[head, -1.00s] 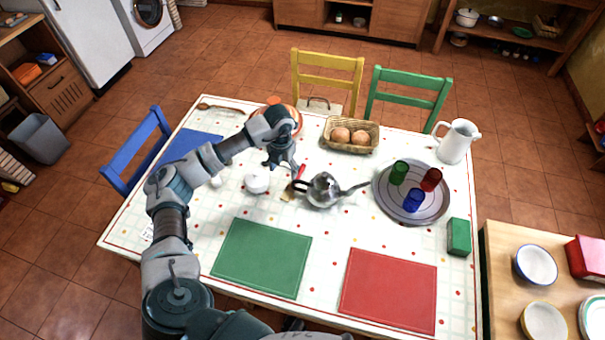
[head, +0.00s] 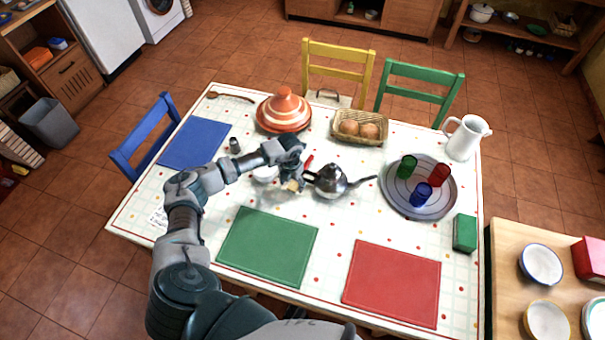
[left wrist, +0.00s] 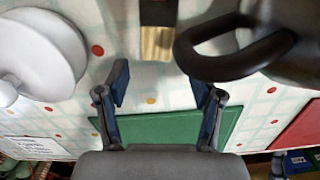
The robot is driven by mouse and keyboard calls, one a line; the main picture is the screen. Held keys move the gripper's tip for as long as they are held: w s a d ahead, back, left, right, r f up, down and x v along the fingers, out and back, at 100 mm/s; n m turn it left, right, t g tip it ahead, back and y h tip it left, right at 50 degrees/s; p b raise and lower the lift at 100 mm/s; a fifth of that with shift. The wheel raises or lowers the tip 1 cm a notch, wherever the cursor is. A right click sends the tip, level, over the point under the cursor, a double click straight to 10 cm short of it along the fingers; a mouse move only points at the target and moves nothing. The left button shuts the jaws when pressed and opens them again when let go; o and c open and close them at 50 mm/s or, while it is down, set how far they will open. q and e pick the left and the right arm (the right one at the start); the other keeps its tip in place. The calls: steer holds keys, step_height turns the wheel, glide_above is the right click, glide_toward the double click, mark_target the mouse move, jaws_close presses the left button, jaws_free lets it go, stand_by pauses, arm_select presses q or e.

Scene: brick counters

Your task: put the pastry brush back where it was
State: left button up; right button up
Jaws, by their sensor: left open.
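The pastry brush lies on the table, its pale bristles (head: 293,186) and red handle end (head: 308,161) showing in the head view. My left gripper (head: 292,177) is over its middle and hides part of it. In the left wrist view the brush's bristles (left wrist: 156,43) and dark ferrule lie ahead of the open, empty fingers (left wrist: 161,88), roughly centred between them. The silver teapot (head: 328,182) stands close to the right of the brush; its dark handle (left wrist: 235,62) shows in the wrist view. My right gripper is not in view.
A white lidded pot (left wrist: 40,55) stands to the left of the brush. A tagine (head: 284,110) and an egg basket (head: 358,140) are behind. A round tray (head: 440,172) with cups is right. Green (head: 268,250) and red (head: 391,283) mats lie in front.

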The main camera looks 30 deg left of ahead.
mark_target(291, 189)
arm_select(q)
steer(key=f, duration=0.2)
steer(key=shift+a+f, duration=0.2)
steer(key=shift+f, duration=0.2)
steer(key=shift+a+f, duration=0.15)
steer(key=shift+a, duration=0.05)
steer(key=shift+d, duration=0.3)
jaws_close()
